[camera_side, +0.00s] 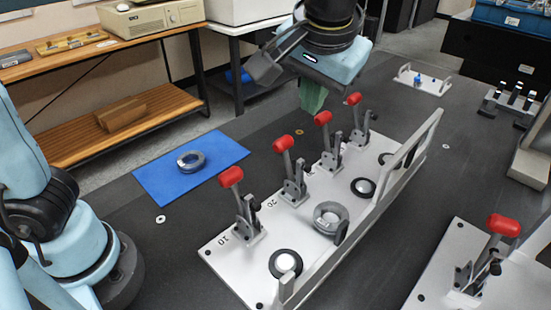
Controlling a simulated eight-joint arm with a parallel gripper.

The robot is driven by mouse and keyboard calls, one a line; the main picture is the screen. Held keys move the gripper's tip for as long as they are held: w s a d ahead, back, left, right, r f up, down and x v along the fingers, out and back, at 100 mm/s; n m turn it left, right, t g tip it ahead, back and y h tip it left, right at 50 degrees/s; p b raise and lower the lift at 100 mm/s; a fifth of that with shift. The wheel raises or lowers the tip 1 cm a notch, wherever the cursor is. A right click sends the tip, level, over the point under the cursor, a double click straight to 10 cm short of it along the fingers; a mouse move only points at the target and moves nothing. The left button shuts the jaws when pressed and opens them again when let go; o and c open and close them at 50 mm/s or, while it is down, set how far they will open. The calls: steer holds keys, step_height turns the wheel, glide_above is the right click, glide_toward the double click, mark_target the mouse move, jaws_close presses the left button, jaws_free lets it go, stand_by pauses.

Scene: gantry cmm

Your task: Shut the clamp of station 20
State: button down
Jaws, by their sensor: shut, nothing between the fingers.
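A white fixture plate (215,252) carries a row of toggle clamps with red handle tips. The clamp of station 20 (294,185) is second from the near end, beside the printed 20. Its red handle tip (283,144) stands up, leaning slightly left, so the clamp looks open. A grey ring part (331,218) sits at the seat to its right. My gripper (312,104) is shut and empty, pointing down above and behind this clamp, near the far clamps' handles and apart from the station 20 handle. Its exact height is hard to tell.
Neighbouring handles stand up at station 10 (230,177) and at the farther clamps (323,118). A tall rail (405,165) edges the plate's right side. A blue mat (215,150) with a grey ring lies left. Another clamp (502,225) stands at the right.

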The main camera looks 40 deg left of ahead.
glide_toward(287, 140)
step_height(287, 140, down, 5)
steer(key=w, duration=0.2)
steer(key=shift+s+a+f+m, duration=0.1)
steer(key=shift+a+f+m, duration=0.3)
steer(key=shift+a, duration=0.2)
steer(key=shift+a+h, duration=0.3)
steer(key=shift+a, duration=0.15)
